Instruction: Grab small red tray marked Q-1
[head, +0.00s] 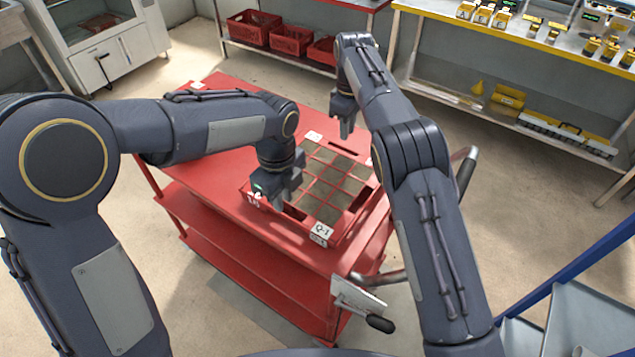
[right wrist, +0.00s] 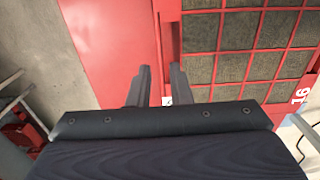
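The red tray (head: 347,229) lies flat on the red cart's top. My right gripper (head: 346,130) points down above the tray's far side. In the right wrist view, its two fingers (right wrist: 159,88) stand apart with nothing between them, over the tray's edge (right wrist: 170,30).
The red cart (head: 215,185) has a lower shelf and a handle (head: 467,170) at the right. Several red crates (head: 290,40) sit on a shelf behind. A yellow-edged bench (head: 500,35) holds small boxes. Open floor surrounds the cart.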

